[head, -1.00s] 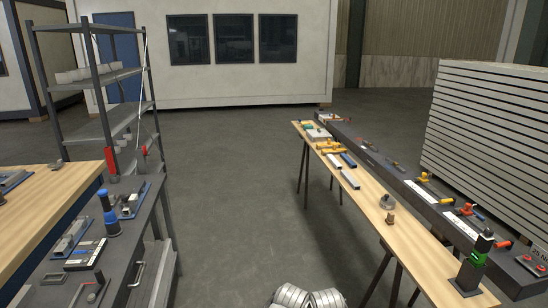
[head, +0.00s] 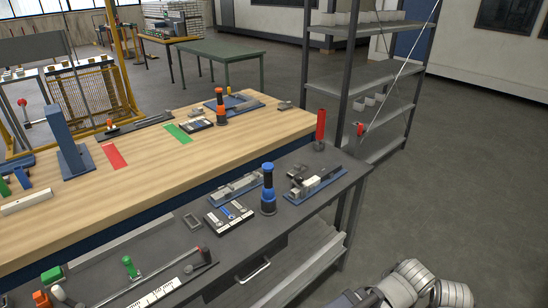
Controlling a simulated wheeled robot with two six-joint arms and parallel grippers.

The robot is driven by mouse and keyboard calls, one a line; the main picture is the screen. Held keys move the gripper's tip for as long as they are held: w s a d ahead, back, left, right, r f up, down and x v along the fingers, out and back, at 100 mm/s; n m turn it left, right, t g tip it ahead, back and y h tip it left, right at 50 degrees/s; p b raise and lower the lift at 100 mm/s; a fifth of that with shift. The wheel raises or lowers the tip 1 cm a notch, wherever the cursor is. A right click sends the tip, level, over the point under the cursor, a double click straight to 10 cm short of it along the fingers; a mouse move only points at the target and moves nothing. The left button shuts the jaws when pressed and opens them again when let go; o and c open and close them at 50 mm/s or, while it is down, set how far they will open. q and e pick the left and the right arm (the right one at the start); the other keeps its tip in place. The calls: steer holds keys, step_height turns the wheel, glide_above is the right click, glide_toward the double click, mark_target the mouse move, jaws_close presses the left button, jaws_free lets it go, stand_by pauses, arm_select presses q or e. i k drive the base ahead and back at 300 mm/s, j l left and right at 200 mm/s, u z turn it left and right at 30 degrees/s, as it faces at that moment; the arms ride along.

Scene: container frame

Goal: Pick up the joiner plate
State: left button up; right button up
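I cannot tell for sure which piece is the joiner plate. A small dark grey flat piece with a raised rim (head: 192,221) lies on the grey bench, left of a pad with small tools (head: 229,216). Another small grey flat piece (head: 285,105) lies at the far right corner of the wooden bench. Grey metal parts on blue bases (head: 238,187) stand on the grey bench behind the pad. Neither of my grippers shows; only a silvery part of my own arm is at the bottom right.
A metal shelf (head: 380,75) stands behind right. The floor at right is clear.

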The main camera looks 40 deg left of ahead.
mark_target(297, 170)
steer(key=i+l+u, duration=0.15)
steer(key=i+u, duration=0.3)
steer(key=i+l+u, duration=0.3)
steer(key=u, duration=0.15)
steer(key=i+l+u, duration=0.6)
steer(key=l+u, duration=0.3)
steer(key=i+l+u, duration=0.15)
steer(key=l, duration=0.15)
steer(key=i+l+u, duration=0.1)
steer(key=l, duration=0.25)
steer(key=i+l+u, duration=0.15)
steer(key=l, duration=0.2)
steer(key=i, duration=0.35)
